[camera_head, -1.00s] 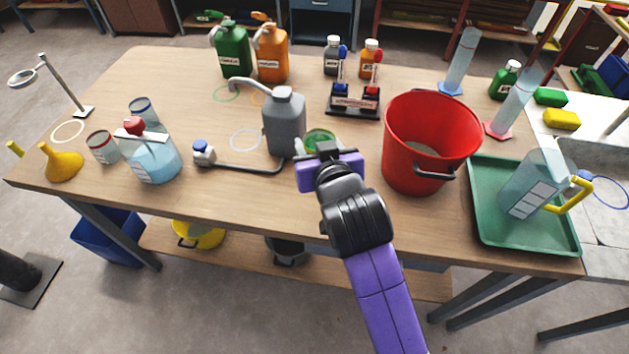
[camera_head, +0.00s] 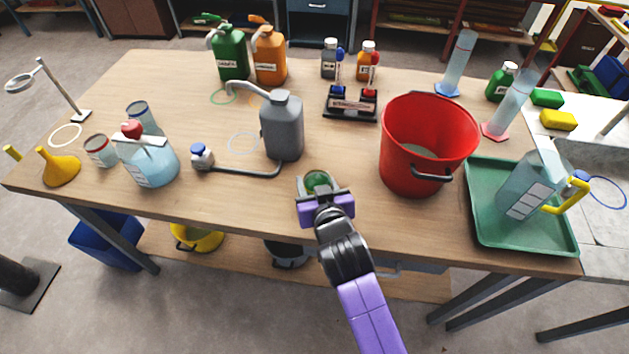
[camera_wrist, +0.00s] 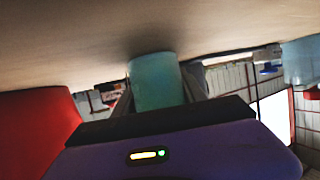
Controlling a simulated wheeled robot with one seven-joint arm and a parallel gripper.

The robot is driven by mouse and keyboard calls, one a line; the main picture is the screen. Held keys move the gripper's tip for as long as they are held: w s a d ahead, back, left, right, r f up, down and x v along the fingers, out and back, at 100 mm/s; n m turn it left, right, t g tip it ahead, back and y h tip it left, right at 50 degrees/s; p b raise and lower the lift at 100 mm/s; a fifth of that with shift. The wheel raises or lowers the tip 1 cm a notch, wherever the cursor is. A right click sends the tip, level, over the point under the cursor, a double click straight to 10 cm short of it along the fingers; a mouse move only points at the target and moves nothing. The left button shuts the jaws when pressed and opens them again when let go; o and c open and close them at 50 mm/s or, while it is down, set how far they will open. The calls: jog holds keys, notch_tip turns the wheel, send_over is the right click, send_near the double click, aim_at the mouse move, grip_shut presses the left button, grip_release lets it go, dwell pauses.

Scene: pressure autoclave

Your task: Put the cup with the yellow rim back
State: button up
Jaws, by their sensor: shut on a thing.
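My gripper (camera_head: 320,187) is shut on a green cup (camera_head: 318,181) near the front edge of the table, in front of the grey can. In the wrist view the cup (camera_wrist: 155,83) is a pale green-teal cylinder between my two fingers. Its rim looks green in the head view; I see no yellow rim on it. Whether its base touches the table is unclear. A cup with a red rim (camera_head: 100,150) and a cup with a blue rim (camera_head: 142,114) stand at the left. A green ring (camera_head: 222,97) and a white ring (camera_head: 243,143) lie on the table.
The grey can (camera_head: 282,128) stands behind my gripper, and the red bucket (camera_head: 428,145) to its right. A green tray (camera_head: 480,225) holds a jug (camera_head: 532,188). The front table strip is mostly clear.

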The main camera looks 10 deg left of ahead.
jog(key=shift+f, duration=0.1)
jog(key=o, duration=1.4)
jog(key=shift+o, duration=0.2)
jog(key=shift+r, duration=0.2)
jog(key=v, duration=1.2)
jog(key=shift+f, duration=0.1)
